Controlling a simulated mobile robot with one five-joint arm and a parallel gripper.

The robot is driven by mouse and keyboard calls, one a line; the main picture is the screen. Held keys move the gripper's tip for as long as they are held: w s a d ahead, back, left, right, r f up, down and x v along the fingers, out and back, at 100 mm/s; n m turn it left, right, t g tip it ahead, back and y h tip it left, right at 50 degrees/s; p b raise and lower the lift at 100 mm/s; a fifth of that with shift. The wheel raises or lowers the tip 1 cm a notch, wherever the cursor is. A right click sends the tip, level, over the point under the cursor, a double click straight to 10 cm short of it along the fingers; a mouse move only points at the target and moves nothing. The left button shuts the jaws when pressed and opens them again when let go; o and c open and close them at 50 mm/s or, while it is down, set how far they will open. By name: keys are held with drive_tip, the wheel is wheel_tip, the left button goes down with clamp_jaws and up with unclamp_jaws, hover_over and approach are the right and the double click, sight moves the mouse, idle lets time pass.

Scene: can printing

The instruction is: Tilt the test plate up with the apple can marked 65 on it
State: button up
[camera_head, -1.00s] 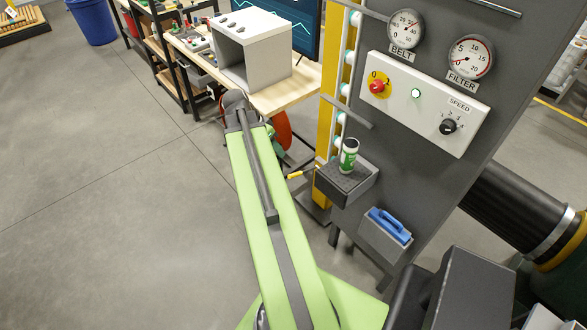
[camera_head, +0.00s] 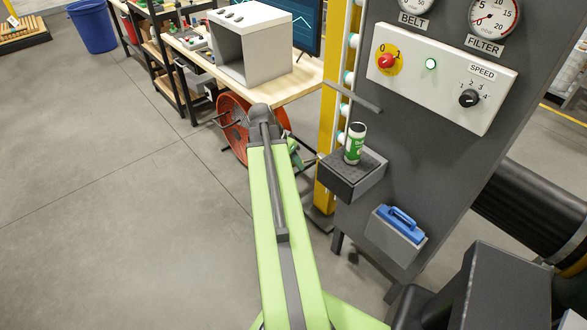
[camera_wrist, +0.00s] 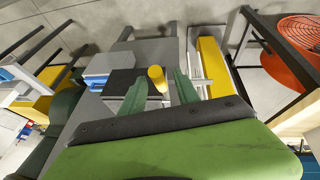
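A green and white can (camera_head: 355,143) with a dark top stands upright on the dark test plate (camera_head: 342,175) in the head view. Its number is too small to read. The plate looks level on a grey box fixed to the machine panel. My gripper (camera_head: 297,153) is just left of the plate, partly hidden behind my arm. In the wrist view its two green fingers (camera_wrist: 160,92) are apart. A yellow handle end (camera_wrist: 156,76) shows between them, beside the dark plate (camera_wrist: 118,84); I cannot tell whether the fingers touch it. The can is not clear in the wrist view.
The grey panel with its white control box (camera_head: 440,78) rises behind the plate. A blue-handled block (camera_head: 400,222) sits in a holder below right. A yellow post (camera_head: 328,150) is close to the gripper. An orange fan (camera_head: 237,130) and workbench (camera_head: 275,95) stand behind.

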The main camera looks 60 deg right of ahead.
drive_tip(key=shift+c, duration=0.4)
clamp_jaws()
idle(1.1)
